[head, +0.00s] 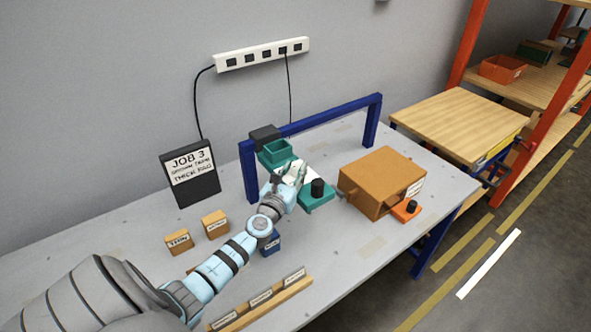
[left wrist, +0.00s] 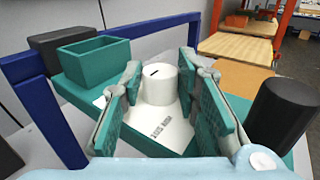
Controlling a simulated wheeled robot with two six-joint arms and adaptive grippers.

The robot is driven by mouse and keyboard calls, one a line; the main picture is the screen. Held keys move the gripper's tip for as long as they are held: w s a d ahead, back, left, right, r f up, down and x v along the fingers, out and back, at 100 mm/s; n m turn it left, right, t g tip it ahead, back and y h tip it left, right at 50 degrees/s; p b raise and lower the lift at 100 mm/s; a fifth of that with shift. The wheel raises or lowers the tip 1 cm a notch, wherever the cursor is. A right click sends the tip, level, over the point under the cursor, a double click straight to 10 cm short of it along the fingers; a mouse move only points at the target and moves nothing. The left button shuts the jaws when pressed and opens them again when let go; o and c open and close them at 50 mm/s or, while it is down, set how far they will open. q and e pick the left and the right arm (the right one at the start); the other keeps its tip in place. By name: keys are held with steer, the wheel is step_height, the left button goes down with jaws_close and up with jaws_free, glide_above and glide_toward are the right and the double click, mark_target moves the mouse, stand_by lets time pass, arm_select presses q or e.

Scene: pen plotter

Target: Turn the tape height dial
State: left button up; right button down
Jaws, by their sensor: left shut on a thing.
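The dial (left wrist: 158,84) is a white upright cylinder with a short black mark on top, seen in the left wrist view. It stands on a white plate (left wrist: 160,124) with small lettering I cannot read, on a teal device (head: 316,203). My left gripper (left wrist: 163,92) has its teal-padded fingers on both sides of the dial and is shut on it. In the head view my left gripper (head: 294,173) reaches onto the device and hides most of the dial. My right gripper is not in view.
A black knob (left wrist: 281,112) stands close right of the right finger. A teal open bin (left wrist: 92,62) and dark block (head: 264,138) are behind left. A blue frame (head: 325,119) arches over the back. An orange-brown box (head: 380,178) is right; small labelled blocks (head: 215,225) stand left.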

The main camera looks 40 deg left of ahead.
arm_select(q)
steer(key=shift+r, duration=0.1)
steer(key=o, duration=1.2)
steer(key=shift+a, duration=0.15)
steer(key=shift+c, duration=0.2)
steer(key=shift+s, duration=0.25)
steer(key=v, duration=1.1)
steer(key=shift+s+d, duration=0.2)
steer(key=shift+d, duration=0.05)
